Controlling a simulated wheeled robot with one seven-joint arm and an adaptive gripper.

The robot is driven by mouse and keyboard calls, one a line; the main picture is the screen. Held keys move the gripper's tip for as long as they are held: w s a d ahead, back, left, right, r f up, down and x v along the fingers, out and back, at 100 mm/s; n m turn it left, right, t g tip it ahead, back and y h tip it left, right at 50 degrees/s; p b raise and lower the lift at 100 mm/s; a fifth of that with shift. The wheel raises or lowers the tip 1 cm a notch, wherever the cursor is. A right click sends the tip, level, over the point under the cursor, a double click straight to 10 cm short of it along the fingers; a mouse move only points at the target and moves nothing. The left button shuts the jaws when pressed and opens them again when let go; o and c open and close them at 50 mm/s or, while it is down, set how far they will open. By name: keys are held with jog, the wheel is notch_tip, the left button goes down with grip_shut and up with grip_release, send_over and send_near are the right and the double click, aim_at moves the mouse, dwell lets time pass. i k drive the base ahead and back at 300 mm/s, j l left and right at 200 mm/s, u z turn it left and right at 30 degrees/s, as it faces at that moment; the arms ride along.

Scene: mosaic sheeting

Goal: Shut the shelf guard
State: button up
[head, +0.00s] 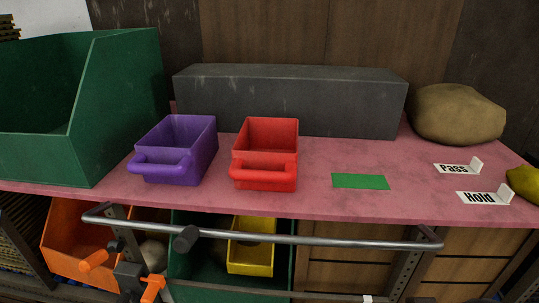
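The shelf guard (300,240) is a grey metal rail running across the front of the shelving, below the edge of the pink shelf top. Its ends bend back toward the perforated uprights. A dark cylindrical knob (186,238) sits on the left part of the rail. A dark fitting with orange handles (152,288) is at the left upright. I cannot tell from this view whether the guard is latched. My gripper is not in view.
The pink shelf top (330,208) carries a green bin (120,100), a purple bin (178,150), a red bin (265,178), a dark grey block (290,100) and a tan lump (457,113). Orange (75,235) and yellow (250,265) bins sit behind the rail.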

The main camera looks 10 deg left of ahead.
aim_at(189, 235)
jog(key=k+u, duration=0.15)
jog(key=u, duration=0.85)
jog(key=k+j+u, duration=0.2)
jog(key=j, duration=0.2)
